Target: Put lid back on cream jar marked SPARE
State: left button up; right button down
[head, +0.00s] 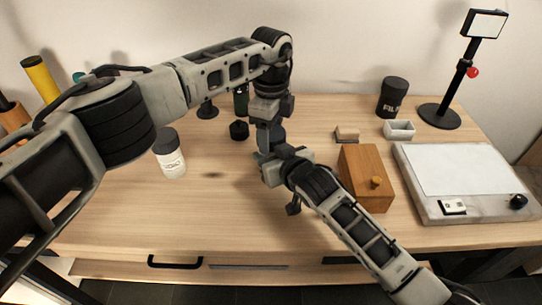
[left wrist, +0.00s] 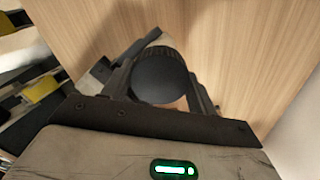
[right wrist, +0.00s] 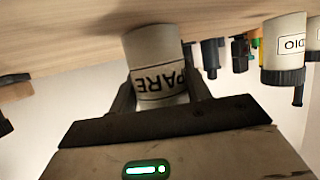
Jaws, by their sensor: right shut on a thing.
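The cream jar marked SPARE (right wrist: 158,58) is between the fingers of my right gripper (right wrist: 163,92), which is shut on it. Its lettering is upside down in the right wrist view, and its mouth end is hidden behind the gripper. A dark round lid (left wrist: 162,76) sits between the fingers of my left gripper (left wrist: 163,88), close to both. I cannot tell whether they grip it or whether it touches the jar. In the head view my left gripper (head: 268,148) points down, right beside my right gripper, above mid-table. The jar is hidden there.
A white jar with a black lid (head: 170,155) stands at left on the table. A small black object (head: 239,130) stands behind the grippers. A wooden box (head: 366,178) is close on the right, with a white-topped slab (head: 465,205) beyond. The front middle is clear.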

pick_arm(q)
jog(key=shift+c, duration=0.9)
jog(key=m, duration=0.7)
jog(key=shift+m, duration=0.4)
jog(key=m, duration=0.4)
jog(key=shift+m, duration=0.3)
jog(key=m, duration=0.4)
jog(key=shift+m, duration=0.4)
jog(key=o, duration=1.1)
jog(key=shift+r, duration=0.1)
